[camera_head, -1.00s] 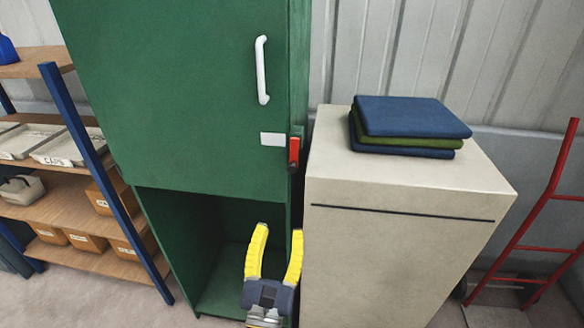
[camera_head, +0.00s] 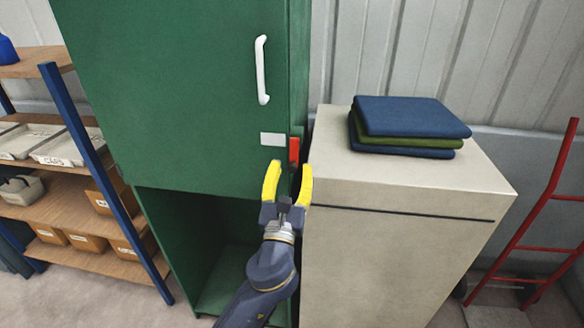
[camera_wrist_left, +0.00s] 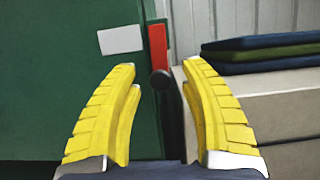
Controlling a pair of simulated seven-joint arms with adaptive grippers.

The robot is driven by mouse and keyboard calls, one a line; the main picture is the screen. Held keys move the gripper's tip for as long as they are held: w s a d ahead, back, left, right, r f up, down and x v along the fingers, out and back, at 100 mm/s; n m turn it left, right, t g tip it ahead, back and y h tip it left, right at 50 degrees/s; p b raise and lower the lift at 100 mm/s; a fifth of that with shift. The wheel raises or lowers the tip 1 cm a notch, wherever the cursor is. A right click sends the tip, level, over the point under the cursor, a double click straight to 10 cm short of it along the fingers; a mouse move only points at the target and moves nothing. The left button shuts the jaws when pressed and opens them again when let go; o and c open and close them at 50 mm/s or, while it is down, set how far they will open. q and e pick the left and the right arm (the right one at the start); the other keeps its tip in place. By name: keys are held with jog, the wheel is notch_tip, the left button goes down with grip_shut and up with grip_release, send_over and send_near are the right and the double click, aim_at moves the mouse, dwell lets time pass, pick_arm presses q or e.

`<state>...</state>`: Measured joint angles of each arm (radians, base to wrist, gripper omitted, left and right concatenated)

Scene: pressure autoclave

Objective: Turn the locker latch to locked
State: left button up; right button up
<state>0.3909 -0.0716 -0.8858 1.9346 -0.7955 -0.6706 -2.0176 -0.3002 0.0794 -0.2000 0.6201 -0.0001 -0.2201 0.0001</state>
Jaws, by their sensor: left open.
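The green locker (camera_head: 190,90) stands with its upper door shut and a white handle (camera_head: 262,70) on it. The red latch (camera_head: 294,149) is at the door's right edge, upright, beside a small white plate (camera_head: 272,139). My left gripper (camera_head: 289,168) is open, its yellow fingers just below the latch and apart from it. The latch's lower part is partly hidden in the head view. My right gripper is not in view.
A beige cabinet (camera_head: 390,250) stands close to the locker's right side, with folded cloths (camera_head: 410,118) on top. Shelving (camera_head: 70,205) with trays and boxes is at the left. A red hand truck (camera_head: 535,215) stands at the far right. The locker's lower compartment (camera_head: 195,235) is open.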

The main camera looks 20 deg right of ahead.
pick_arm(q)
jog(key=shift+w+d+r, duration=0.25)
jog(key=shift+w, duration=0.25)
jog(key=shift+c, duration=0.2)
grip_shut()
